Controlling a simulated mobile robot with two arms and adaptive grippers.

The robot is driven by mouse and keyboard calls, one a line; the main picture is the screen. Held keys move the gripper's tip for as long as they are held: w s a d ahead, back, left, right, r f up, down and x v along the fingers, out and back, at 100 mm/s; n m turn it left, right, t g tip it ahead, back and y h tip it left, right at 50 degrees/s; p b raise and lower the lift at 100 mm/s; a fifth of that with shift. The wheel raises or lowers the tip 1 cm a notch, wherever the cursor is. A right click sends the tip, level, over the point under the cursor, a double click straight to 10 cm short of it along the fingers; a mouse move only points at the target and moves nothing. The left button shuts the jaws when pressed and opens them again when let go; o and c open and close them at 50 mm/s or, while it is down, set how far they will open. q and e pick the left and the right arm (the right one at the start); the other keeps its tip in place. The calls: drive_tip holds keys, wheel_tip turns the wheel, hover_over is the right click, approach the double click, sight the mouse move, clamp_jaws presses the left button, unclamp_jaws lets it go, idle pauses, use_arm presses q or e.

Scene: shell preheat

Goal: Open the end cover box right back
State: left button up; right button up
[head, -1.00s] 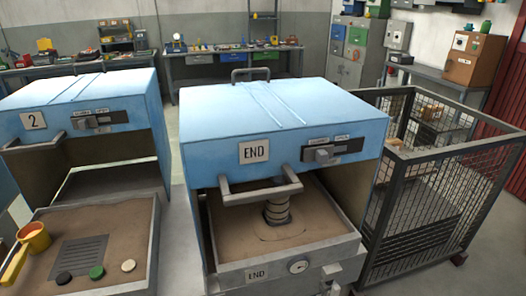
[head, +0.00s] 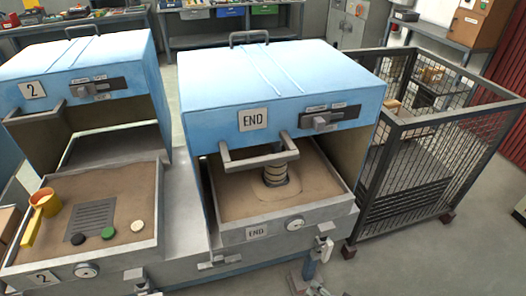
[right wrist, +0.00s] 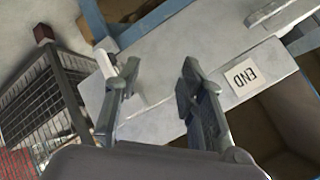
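The end cover box (head: 270,85) is a blue hood with an END plate, standing open-fronted over a grey sand tray (head: 335,212), also marked END. Its grey front handle (head: 262,160) hangs over the sand. A dark slide plate with a grey knob (head: 322,121) is on its front. A ribbed cylinder (head: 275,174) stands in the sand, its top partly hidden by the handle. My right gripper (head: 308,268) is low in front of the tray; in the right wrist view its fingers (right wrist: 160,75) are apart and empty, near a white lever (right wrist: 131,70). My left gripper is out of view.
A wire cage (head: 440,150) stands close to the right of the end box. Benches line the back wall. Floor at lower right is clear.

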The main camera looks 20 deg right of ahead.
drive_tip(key=w+a+r+m+t+y+p, duration=0.1)
drive_tip(key=w+r+m+t, duration=0.15)
drive_tip(key=r, duration=0.95)
drive_tip(key=w+a+r+m+t+y+p, duration=0.15)
drive_tip(key=w+r, duration=0.25)
drive_tip(key=r, duration=0.8)
drive_tip(key=m+t+y+p, duration=0.1)
drive_tip(key=t+y, duration=0.2)
approach(266, 163)
drive_tip(key=p+x, duration=0.7)
drive_tip(key=x, duration=0.2)
drive_tip(key=shift+w+a, duration=0.2)
drive_tip(key=shift+w, duration=0.1)
drive_tip(key=shift+w+a+f, duration=0.1)
drive_tip(key=shift+w+a, duration=0.15)
drive_tip(key=shift+w, duration=0.45)
drive_tip(key=shift+c, duration=0.2)
clamp_jaws()
